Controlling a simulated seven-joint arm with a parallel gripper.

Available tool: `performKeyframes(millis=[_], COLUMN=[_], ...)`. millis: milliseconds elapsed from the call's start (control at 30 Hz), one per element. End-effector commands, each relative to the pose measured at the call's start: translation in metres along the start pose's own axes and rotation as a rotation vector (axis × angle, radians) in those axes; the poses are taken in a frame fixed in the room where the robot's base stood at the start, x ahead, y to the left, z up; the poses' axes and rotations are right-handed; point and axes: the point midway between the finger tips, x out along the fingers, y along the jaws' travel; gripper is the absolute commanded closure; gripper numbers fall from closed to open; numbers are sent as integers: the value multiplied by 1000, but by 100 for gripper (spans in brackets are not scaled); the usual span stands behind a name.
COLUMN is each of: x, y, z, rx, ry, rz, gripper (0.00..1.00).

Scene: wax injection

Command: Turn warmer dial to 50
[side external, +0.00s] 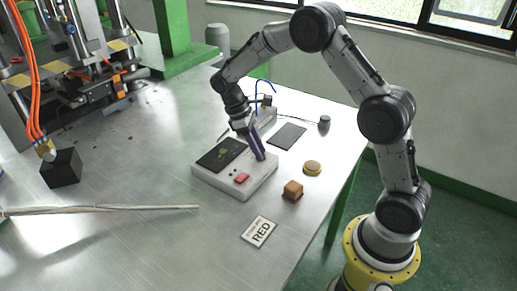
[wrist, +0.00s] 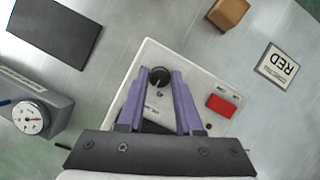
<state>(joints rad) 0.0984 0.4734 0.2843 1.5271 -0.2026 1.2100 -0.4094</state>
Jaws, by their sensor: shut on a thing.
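The warmer is a white box (side external: 232,182) with a dark top panel, a red switch (side external: 242,178) and a small round black dial (wrist: 158,76). My gripper (side external: 260,157) points down at the warmer's back right part. In the wrist view its two purple fingers stand on either side of the dial, shut on it. The red switch (wrist: 220,105) is right of the fingers there. The dial's scale marks are too small to read, so its setting cannot be told. In the side view the fingers hide the dial.
A grey box with a round white gauge (wrist: 30,118) stands near the warmer. A dark flat plate (side external: 287,135), a wooden block (side external: 292,190), a round tan piece (side external: 313,168) and a RED card (side external: 259,231) lie around it.

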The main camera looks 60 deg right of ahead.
Motion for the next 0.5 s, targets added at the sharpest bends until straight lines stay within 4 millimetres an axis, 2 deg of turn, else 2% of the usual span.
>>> performKeyframes(millis=[500], x=[-1], y=[3], z=[1], rx=[385], ry=[1], rz=[-159], gripper=[100])
